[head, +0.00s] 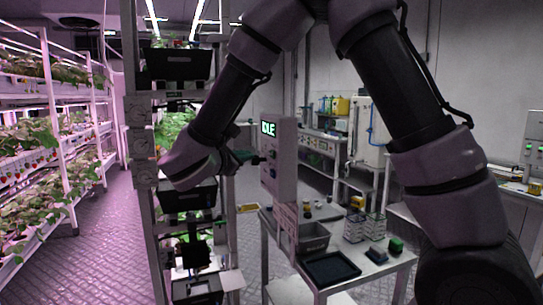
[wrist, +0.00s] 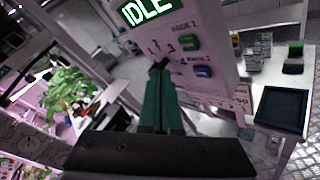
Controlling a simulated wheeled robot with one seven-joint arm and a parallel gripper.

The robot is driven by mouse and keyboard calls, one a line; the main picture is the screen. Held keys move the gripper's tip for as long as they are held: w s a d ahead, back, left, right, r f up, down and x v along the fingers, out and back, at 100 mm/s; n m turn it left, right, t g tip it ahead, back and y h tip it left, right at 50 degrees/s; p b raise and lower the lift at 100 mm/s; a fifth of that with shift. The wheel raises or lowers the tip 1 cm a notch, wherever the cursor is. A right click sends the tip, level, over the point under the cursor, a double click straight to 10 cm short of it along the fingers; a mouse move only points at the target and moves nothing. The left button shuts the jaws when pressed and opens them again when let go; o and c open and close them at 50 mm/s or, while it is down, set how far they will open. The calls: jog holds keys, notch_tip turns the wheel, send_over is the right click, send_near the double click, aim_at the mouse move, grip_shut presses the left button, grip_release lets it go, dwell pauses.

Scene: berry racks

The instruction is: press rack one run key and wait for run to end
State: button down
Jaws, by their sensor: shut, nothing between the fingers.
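The white control panel (head: 284,185) stands upright in the middle of the head view, its lit display (head: 268,129) reading IDLE. In the wrist view the display (wrist: 145,10) also reads IDLE. Below it are a green key (wrist: 192,43) by a label that looks like RACK 1 and a blue key (wrist: 202,71) by one like RACK 2. My gripper (wrist: 160,68), with green fingers, is shut and empty. Its tips are in front of the panel, left of both keys in the wrist view. In the head view my gripper (head: 254,155) is close to the panel's left side; contact cannot be told.
A metal rack (head: 145,180) with black bins stands just left of the panel. A table to the right bears a black tray (head: 331,268), a grey bin (head: 313,237) and small items. Plant shelves (head: 52,130) line the left, with open floor (head: 105,240) between.

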jog(key=shift+w+d, duration=0.25)
jog(key=shift+d, duration=0.65)
jog(key=shift+w+d, duration=0.25)
jog(key=shift+d, duration=0.65)
jog(key=shift+d, duration=0.1)
dwell(0.6)
jog(key=shift+w+d, duration=0.1)
jog(key=shift+d, duration=0.2)
jog(key=shift+w+d, duration=0.15)
jog(key=shift+d, duration=0.3)
dwell(0.7)
jog(key=shift+a, duration=0.1)
jog(key=shift+s+a, duration=0.25)
jog(key=shift+a, duration=0.5)
jog(key=a, duration=0.2)
jog(key=s+a, duration=0.1)
jog(key=a, duration=0.1)
jog(key=shift+s+a, duration=0.2)
jog(key=shift+a, duration=0.2)
